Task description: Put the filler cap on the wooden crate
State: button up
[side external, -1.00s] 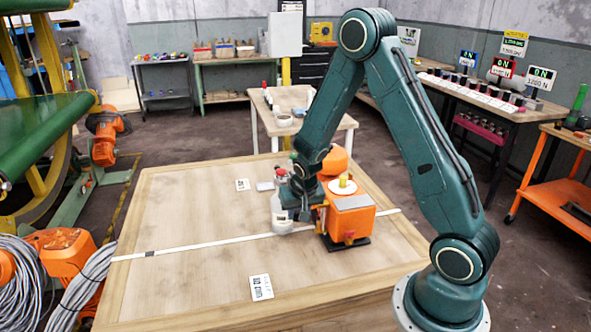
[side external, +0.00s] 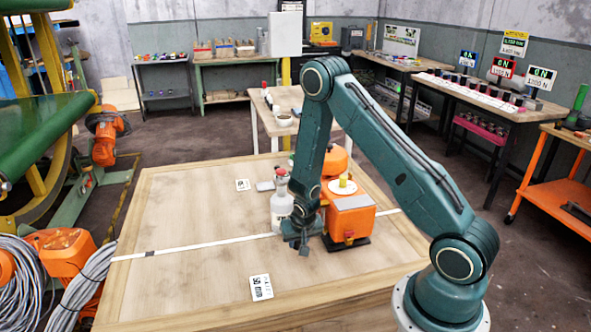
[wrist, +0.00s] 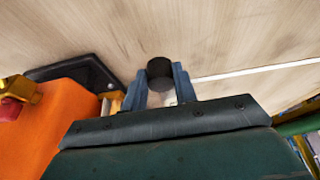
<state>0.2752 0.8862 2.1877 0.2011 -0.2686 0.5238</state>
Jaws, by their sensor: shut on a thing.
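My gripper (side external: 302,246) is low over the large wooden top of the crate (side external: 195,215), just left of the orange machine (side external: 348,219). In the wrist view my gripper (wrist: 160,84) is shut on a black round piece, which I take as the filler cap (wrist: 159,68). The piece sits between the blue-grey fingertips, over bare wood. In the side view a small dark piece shows at the fingertips. I cannot tell whether it touches the wood.
A pale bottle (side external: 281,205) with a red top stands close behind my gripper. A white strip (side external: 200,245) crosses the wood. A printed card (side external: 261,287) lies toward the front. The wood's left half is mostly clear.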

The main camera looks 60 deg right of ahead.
aim_at(299, 258)
jog(key=shift+f, duration=0.15)
jog(key=shift+f, duration=1.75)
jog(key=shift+f, duration=0.15)
jog(key=o, duration=0.9)
jog(key=shift+o, duration=0.2)
jog(key=shift+r, duration=0.2)
jog(key=v, duration=1.2)
